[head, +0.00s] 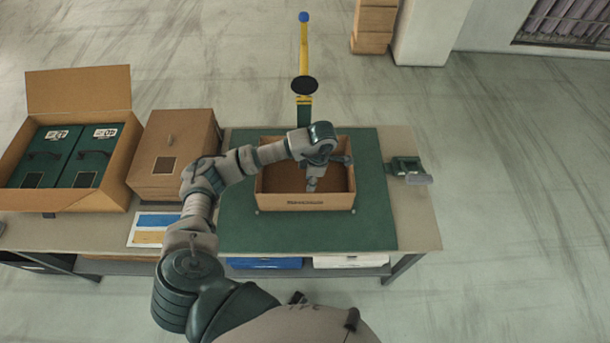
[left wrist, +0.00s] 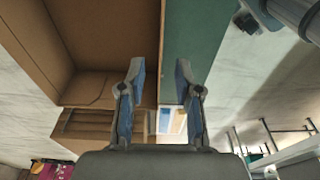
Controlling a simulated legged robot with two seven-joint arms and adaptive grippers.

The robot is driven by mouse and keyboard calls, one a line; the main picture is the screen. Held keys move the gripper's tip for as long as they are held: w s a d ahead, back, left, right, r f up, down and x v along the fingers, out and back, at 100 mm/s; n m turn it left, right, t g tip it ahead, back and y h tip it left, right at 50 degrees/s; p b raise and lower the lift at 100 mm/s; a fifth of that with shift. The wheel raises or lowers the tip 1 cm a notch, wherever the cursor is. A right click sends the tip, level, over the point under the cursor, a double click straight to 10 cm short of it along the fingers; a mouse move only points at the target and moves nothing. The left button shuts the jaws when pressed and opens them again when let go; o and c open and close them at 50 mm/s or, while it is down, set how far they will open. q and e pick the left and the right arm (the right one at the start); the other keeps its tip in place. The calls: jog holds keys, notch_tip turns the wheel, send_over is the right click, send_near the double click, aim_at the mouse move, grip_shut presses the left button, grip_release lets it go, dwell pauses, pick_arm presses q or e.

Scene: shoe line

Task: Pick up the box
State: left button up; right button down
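An open, empty-looking brown box (head: 305,202) stands upright on a green mat (head: 235,225) on the table. My left arm reaches over it, and my left gripper (head: 314,184) is above or just inside its opening in the head view. In the left wrist view the left gripper (left wrist: 160,82) has its two fingers apart, with nothing seen held. The box's brown inside (left wrist: 105,35) fills the upper left there, and its edge runs between the fingers' lines. I cannot tell whether a finger touches it. My right gripper is not in view.
A carton (head: 80,92) with two dark green boxes and a closed brown box (head: 173,145) stand to the left. A yellow pole (head: 303,50) rises behind the table. A green device (head: 407,168) sits at the right edge. The mat's front and right are clear.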

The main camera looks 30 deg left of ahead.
pick_arm(q)
jog(key=f, duration=0.6)
jog(key=shift+s+a+f, duration=0.25)
jog(key=shift+a, duration=0.15)
jog(key=f, duration=0.3)
jog(key=a+f+p, duration=0.1)
jog(key=f, duration=0.1)
jog(key=shift+s, duration=0.35)
grip_shut()
